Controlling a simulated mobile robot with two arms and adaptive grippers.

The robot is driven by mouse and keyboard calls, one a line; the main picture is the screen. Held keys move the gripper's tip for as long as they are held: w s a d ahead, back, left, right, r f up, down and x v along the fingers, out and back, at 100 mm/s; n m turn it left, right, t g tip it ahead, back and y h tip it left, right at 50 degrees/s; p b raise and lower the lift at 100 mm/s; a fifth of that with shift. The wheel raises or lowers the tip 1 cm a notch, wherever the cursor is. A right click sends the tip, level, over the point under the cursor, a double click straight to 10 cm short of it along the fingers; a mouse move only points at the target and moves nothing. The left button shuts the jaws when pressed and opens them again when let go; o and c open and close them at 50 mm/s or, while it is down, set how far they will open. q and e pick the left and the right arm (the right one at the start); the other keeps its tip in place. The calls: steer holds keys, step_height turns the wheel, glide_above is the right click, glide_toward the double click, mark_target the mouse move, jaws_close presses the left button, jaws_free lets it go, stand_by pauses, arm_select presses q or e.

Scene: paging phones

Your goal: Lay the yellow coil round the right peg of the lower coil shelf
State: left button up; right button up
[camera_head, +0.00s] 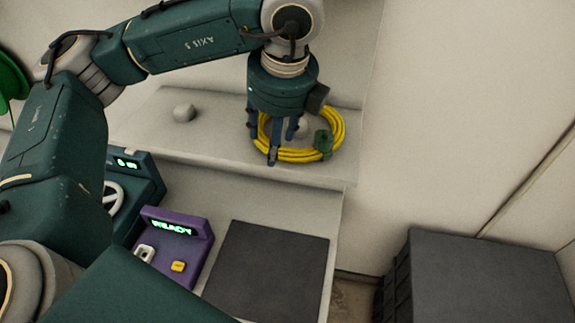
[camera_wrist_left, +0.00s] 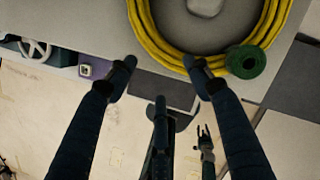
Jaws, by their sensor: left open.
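The yellow coil (camera_head: 338,130) lies on the pale lower shelf (camera_head: 215,140), toward its right end. It rings the right peg (camera_head: 303,129), and both also show in the wrist view as the coil (camera_wrist_left: 160,45) and the peg (camera_wrist_left: 205,5). A green piece (camera_head: 322,142) sits on the coil's right front side. My left gripper (camera_head: 272,147) points down over the coil's left front part; its fingers are spread. In the wrist view its fingertips (camera_wrist_left: 160,75) are apart beside the coil, with nothing visible between them. A small dark two-pronged shape, apparently my right gripper (camera_wrist_left: 205,135), is far below.
The left peg (camera_head: 184,113) is bare. Below the shelf stand a purple device (camera_head: 175,240) with a green "READY" display, a teal device with a wheel (camera_head: 118,195) and a dark mat (camera_head: 268,270). A dark crate (camera_head: 480,280) is at the lower right.

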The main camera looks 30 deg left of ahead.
arm_select(q)
steer(key=s+d+b, duration=0.1)
steer(key=s+d, duration=0.2)
steer(key=d, duration=0.2)
steer(key=shift+s+d, duration=0.3)
steer(key=shift+s, duration=0.1)
arm_select(e)
steer(key=shift+d+f, duration=0.1)
steer(key=shift+f, duration=1.1)
steer(key=shift+s, duration=0.1)
